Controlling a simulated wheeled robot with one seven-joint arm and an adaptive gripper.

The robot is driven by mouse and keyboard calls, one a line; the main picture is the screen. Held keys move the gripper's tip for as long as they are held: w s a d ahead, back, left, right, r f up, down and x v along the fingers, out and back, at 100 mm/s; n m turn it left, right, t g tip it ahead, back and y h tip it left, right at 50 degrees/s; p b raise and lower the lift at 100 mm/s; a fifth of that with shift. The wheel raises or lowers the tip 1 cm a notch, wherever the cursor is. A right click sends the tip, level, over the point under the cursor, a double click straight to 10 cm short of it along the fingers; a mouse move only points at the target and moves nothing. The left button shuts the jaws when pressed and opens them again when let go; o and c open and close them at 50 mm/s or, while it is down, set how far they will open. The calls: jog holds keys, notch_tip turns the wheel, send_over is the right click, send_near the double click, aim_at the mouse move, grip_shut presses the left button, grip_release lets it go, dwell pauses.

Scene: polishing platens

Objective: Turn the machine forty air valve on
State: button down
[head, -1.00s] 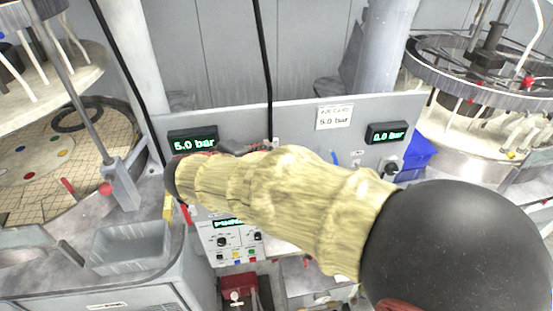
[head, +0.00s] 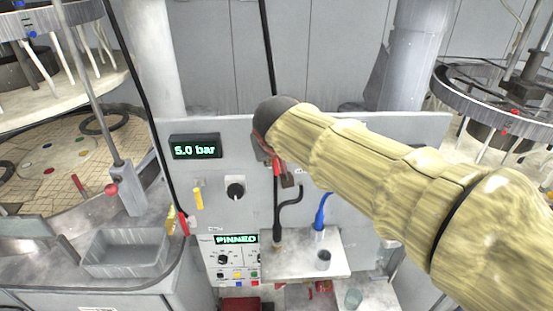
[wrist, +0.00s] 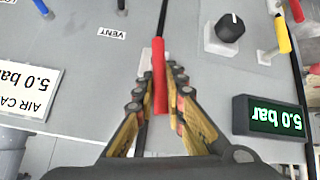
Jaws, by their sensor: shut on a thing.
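A grey panel (head: 225,145) bears a black knob on a white plate (head: 235,190), also in the wrist view (wrist: 230,28), below a display reading 5.0 bar (head: 195,147). My gripper (head: 281,168) is in front of the panel, right of the knob. The knob is apart from the fingers. No label for machine forty is readable, so I cannot tell which part is its air valve. My arm hides the panel's right part in the head view.
A blue hose (head: 320,212) and a yellow handle (head: 198,198) flank the gripper. A control box (head: 237,265) reads PINNED below. A small shelf (head: 300,262) juts out under the hoses. A VENT label (wrist: 112,33) and a 5.0 bar card (wrist: 28,92) show in the wrist view.

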jog(key=shift+d+m+y, duration=0.3)
jog(key=shift+d+y, duration=0.15)
jog(key=shift+y, duration=0.05)
jog(key=shift+d+y, duration=0.1)
jog(key=shift+y, duration=0.2)
jog(key=shift+f, duration=0.15)
jog(key=c, duration=1.8)
grip_release()
jog(key=v, duration=1.2)
